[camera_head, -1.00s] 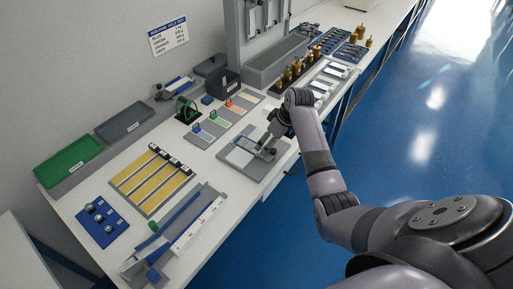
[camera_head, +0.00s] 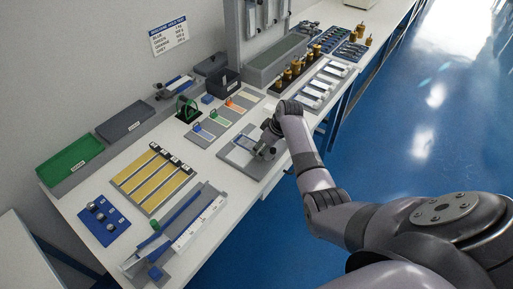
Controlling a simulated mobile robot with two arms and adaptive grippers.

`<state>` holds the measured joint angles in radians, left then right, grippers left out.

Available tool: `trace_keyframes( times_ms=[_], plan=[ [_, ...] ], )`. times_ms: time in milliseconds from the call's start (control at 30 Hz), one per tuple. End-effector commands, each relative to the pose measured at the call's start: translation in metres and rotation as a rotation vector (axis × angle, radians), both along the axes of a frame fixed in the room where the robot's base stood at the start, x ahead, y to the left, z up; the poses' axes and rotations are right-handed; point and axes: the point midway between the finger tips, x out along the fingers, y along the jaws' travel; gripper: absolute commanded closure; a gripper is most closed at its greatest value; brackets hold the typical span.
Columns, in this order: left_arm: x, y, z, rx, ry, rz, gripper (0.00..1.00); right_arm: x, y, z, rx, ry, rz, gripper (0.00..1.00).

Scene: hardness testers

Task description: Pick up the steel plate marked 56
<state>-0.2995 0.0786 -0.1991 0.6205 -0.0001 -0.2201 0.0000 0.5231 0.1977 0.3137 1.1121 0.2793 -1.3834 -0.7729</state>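My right gripper (camera_head: 259,153) is at a grey tray (camera_head: 257,173) near the front edge of the bench, pointing down at its right part. A pale flat plate (camera_head: 240,147) lies in this tray, just left of the gripper and partly hidden by it. Whether the fingers touch it, or are open or shut, is too small to tell. Several pale metal plates lie in a rack (camera_head: 326,84) farther right. I cannot read a 56 on any plate. My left gripper is not in view.
Colour-marked plates (camera_head: 206,135) lie just left of the tray. Yellow strips (camera_head: 150,180), a blue block (camera_head: 100,220) and a long grey fixture (camera_head: 180,235) are nearer left. Brass weights (camera_head: 297,68) stand behind. A green tray (camera_head: 70,160) is at far left.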

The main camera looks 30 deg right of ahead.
Motion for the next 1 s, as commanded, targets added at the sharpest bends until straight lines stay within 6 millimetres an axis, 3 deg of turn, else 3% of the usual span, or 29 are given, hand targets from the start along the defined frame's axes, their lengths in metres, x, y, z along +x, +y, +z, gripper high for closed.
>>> trace_keyframes(
  times_ms=[633, 1000],
  plan=[
    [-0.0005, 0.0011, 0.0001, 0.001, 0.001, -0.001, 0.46, -0.0002, -0.0003, 0.0002, 0.0, 0.0, 0.0, 0.93],
    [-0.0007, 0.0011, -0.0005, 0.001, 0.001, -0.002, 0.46, 0.0012, -0.0008, 0.0076, -0.002, -0.004, 0.0, 0.93]
  ],
)
